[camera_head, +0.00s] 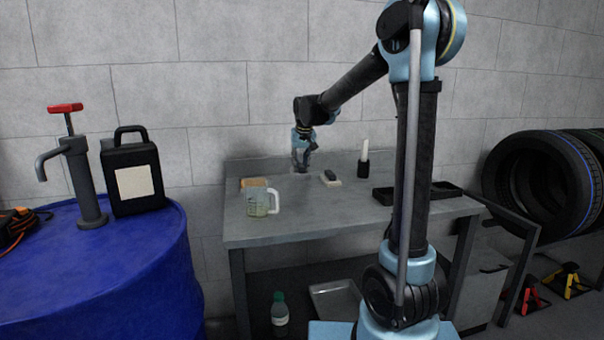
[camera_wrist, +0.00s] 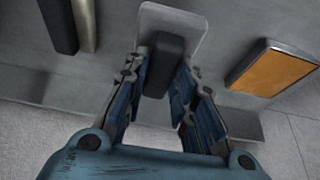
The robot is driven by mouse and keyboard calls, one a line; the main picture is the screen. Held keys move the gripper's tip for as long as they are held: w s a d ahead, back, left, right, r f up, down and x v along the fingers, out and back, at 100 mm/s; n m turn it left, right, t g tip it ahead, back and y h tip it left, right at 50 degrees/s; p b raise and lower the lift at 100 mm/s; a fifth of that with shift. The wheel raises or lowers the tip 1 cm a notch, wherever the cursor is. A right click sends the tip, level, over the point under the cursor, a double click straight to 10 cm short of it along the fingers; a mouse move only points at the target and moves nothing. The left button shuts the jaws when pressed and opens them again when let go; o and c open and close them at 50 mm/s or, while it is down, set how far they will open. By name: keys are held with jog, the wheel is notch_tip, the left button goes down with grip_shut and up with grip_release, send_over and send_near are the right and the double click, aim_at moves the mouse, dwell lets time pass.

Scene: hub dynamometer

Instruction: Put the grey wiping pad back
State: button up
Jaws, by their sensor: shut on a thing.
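The grey wiping pad (camera_wrist: 191,20) is a light grey plate with a dark block-shaped grip (camera_wrist: 165,62) on top. My gripper (camera_wrist: 163,88) is shut on this dark grip, with a finger on each side of it. In the head view my gripper (camera_head: 302,165) points down at the back of the grey workbench (camera_head: 300,222). The pad is small and hard to make out there. I cannot tell whether its underside touches the bench top.
An orange-topped block (camera_head: 254,183) and a measuring jug (camera_head: 262,199) are at the left. A pale pad with a dark grip (camera_head: 331,180), a white-topped cylinder (camera_head: 364,160) and a black tray (camera_head: 383,195) are at the right. The wall is close behind.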

aim_at(301, 166)
jog(key=shift+f, duration=1.95)
jog(key=shift+f, duration=0.15)
jog(key=o, duration=1)
jog(key=shift+c, duration=0.2)
jog(key=v, duration=1.2)
